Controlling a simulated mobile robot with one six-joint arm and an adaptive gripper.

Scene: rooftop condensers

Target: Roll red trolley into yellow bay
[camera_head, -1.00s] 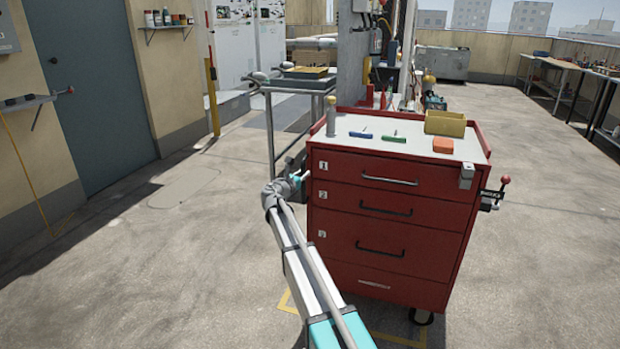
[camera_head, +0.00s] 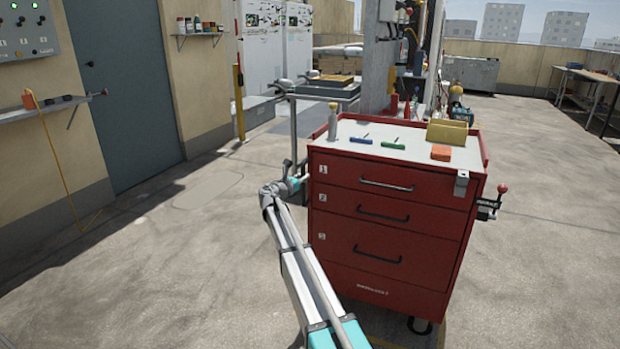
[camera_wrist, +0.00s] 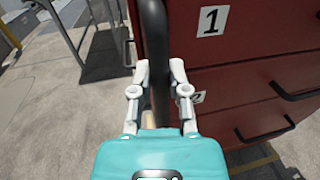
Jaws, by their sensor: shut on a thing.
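The red trolley (camera_head: 385,225) stands upright on castors in front of me, its numbered drawers shut. My gripper (camera_head: 292,184) is at its left side. In the wrist view my gripper (camera_wrist: 160,72) is shut around a dark upright handle bar (camera_wrist: 155,25) beside the red trolley side (camera_wrist: 230,50). Yellow floor marking shows at the trolley's foot (camera_head: 385,343), and a yellow line shows in the wrist view (camera_wrist: 258,163). Most of the marking is hidden or out of frame, so I cannot tell how the trolley lies within it.
On the trolley top are a yellow holder (camera_head: 447,132), an orange block (camera_head: 441,152), a bottle (camera_head: 333,122) and small tools. A metal stand with a tray (camera_head: 325,88) is close behind its left side. Open floor (camera_head: 130,255) lies left, before a door (camera_head: 120,95).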

